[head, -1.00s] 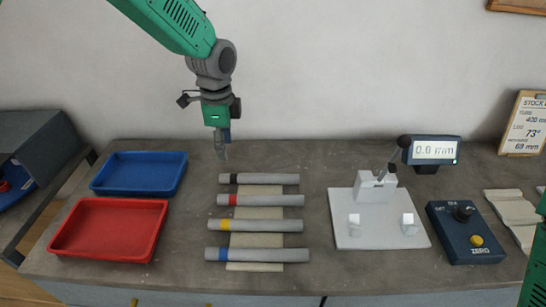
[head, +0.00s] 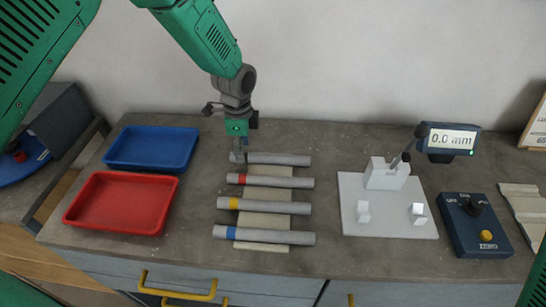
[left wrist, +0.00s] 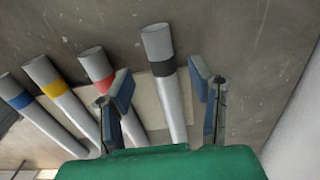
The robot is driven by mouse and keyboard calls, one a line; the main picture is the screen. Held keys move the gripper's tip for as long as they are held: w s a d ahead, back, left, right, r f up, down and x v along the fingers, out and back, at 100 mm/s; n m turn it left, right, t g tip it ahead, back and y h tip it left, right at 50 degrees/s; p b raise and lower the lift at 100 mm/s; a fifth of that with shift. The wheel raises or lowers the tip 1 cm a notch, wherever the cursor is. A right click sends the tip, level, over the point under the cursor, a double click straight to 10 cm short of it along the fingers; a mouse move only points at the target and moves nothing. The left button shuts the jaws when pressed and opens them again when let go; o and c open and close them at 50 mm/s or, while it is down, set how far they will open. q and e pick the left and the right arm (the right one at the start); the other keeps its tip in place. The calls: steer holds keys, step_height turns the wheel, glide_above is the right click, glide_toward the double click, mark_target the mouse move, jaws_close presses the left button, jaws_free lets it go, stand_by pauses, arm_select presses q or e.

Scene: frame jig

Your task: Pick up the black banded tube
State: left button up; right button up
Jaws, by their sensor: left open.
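The black banded tube (head: 280,159) is the farthest of the grey tubes lying in a row in the head view. Its band end is mostly hidden by my left gripper (head: 240,152), which points down over that end. In the left wrist view the black banded tube (left wrist: 168,95) runs between the two spread fingers of my left gripper (left wrist: 161,82). The left gripper is open, with a gap on each side of the tube. My right gripper is out of view.
Red (head: 272,181), yellow (head: 275,206) and blue (head: 275,236) banded tubes lie nearer on a pale support. A blue tray (head: 108,163) and red tray (head: 68,217) are at left. A white jig (head: 390,225), display (head: 450,139) and control box (head: 475,225) are at right.

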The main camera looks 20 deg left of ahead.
arm_select(q)
steer(key=f, duration=0.1)
steer(key=a+f, duration=0.1)
steer(key=f, duration=0.1)
steer(key=shift+w+f, duration=0.15)
steer(key=shift+f, duration=0.1)
steer(key=shift+a+f, duration=0.1)
steer(key=shift+a, duration=0.15)
steer(key=shift+d, duration=0.25)
steer(key=c, duration=0.9)
steer(key=shift+d, duration=0.15)
jaws_close()
steer(key=shift+d+r, duration=0.2)
